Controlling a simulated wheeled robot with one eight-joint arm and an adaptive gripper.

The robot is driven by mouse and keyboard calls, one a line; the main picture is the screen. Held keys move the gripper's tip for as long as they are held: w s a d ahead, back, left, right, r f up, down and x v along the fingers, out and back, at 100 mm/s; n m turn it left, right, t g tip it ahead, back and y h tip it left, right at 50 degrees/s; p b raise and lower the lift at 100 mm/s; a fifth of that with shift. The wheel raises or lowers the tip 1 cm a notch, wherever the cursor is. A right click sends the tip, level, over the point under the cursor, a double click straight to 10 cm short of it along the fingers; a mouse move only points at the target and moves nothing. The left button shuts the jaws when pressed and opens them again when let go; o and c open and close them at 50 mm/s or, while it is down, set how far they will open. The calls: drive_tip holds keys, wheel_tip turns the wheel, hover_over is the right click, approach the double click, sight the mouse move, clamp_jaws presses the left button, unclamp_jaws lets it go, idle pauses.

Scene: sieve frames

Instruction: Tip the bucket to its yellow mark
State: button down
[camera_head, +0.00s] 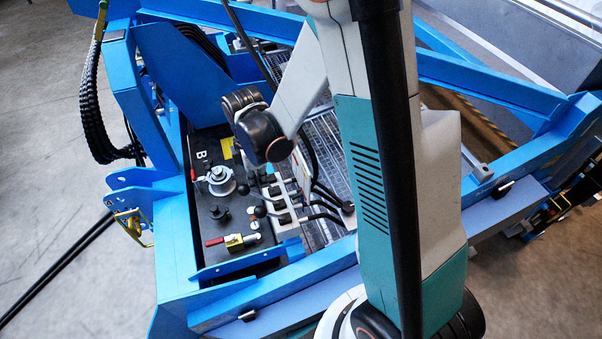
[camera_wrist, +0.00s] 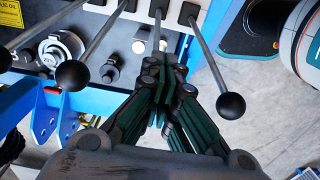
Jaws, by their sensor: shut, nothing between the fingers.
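The left lever ends in a black ball knob (camera_wrist: 73,75), and the right lever ends in another (camera_wrist: 231,105). My gripper (camera_wrist: 170,70) is shut, its dark green fingers at the middle lever (camera_wrist: 157,30); that lever's knob is hidden. I cannot tell whether they touch. In the head view, the valve block (camera_head: 284,204) and several levers show, but my arm hides the gripper. I cannot make out a bucket or its yellow mark.
A blue machine frame (camera_head: 270,289) surrounds the levers. Beside them, a dark panel holds a silver filler cap (camera_head: 220,180) and a red-handled brass valve (camera_head: 234,241). A blue beam (camera_head: 490,84) crosses behind my arm. Grey floor (camera_head: 50,200) lies open at left.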

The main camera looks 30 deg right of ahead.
drive_tip(key=shift+a, duration=0.35)
drive_tip(key=shift+w+a+f, duration=0.1)
drive_tip(key=shift+a+f, duration=0.1)
drive_tip(key=shift+a, duration=0.25)
drive_tip(key=shift+d, duration=0.1)
idle(4.4)
drive_tip(key=s+d+b, duration=0.1)
drive_tip(key=d, duration=0.6)
drive_tip(key=shift+s+d, duration=0.15)
drive_tip(key=shift+s, duration=0.05)
wheel_tip(320, 180, up, 7)
drive_tip(key=p, duration=0.5)
idle(0.4)
idle(0.3)
